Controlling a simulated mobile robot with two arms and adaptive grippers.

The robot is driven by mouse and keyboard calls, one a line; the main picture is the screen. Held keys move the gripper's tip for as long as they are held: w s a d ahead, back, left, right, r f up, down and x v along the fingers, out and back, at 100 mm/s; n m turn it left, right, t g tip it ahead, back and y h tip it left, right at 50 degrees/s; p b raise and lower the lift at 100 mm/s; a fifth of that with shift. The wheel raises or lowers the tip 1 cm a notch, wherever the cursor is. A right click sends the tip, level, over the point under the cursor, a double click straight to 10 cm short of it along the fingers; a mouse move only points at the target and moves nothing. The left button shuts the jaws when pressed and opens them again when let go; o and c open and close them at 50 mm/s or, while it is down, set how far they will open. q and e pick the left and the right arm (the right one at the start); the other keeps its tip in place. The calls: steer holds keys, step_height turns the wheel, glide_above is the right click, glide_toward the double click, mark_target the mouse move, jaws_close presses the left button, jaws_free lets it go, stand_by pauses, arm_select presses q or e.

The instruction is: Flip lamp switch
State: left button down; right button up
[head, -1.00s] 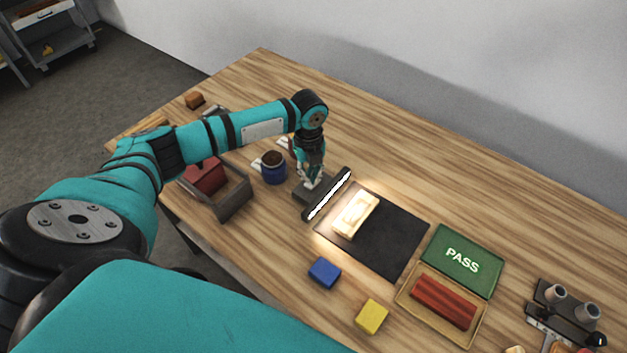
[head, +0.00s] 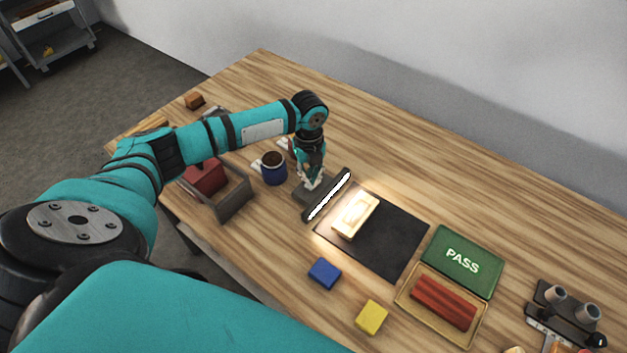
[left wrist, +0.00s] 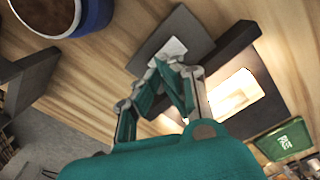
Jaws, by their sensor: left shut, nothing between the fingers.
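The lamp has a flat dark base (head: 312,200) and a long bar head (head: 328,196) whose strip glows white. The bar lights a pale block (head: 355,215) on a black mat (head: 397,243). In the left wrist view the base (left wrist: 187,28) carries a small pale switch plate (left wrist: 172,48). My left gripper (head: 311,184) points down over the base. Its fingers (left wrist: 171,64) are shut and empty, with the tips at the switch plate. I cannot tell whether they touch it, and the tips partly hide the switch. My right gripper is not in view.
A blue cup with dark contents (head: 273,168) stands close left of the gripper. Blue (head: 324,272) and yellow (head: 371,317) blocks lie in front. A green PASS tray (head: 463,262) is at right. The table behind the mat is clear.

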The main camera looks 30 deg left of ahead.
mark_target(310, 185)
arm_select(q)
steer(key=shift+f, duration=0.25)
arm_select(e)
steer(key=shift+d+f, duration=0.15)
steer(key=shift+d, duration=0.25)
arm_select(q)
steer(key=shift+s+f+b, duration=0.1)
steer(key=shift+f+b, duration=0.6)
steer(key=shift+f, duration=0.45)
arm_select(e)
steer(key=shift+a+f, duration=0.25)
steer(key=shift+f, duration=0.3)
arm_select(q)
step_height(310, 185, up, 2)
steer(key=shift+r+p, duration=0.1)
steer(key=shift+p, duration=1.05)
step_height(310, 185, up, 5)
steer(key=p, duration=0.5)
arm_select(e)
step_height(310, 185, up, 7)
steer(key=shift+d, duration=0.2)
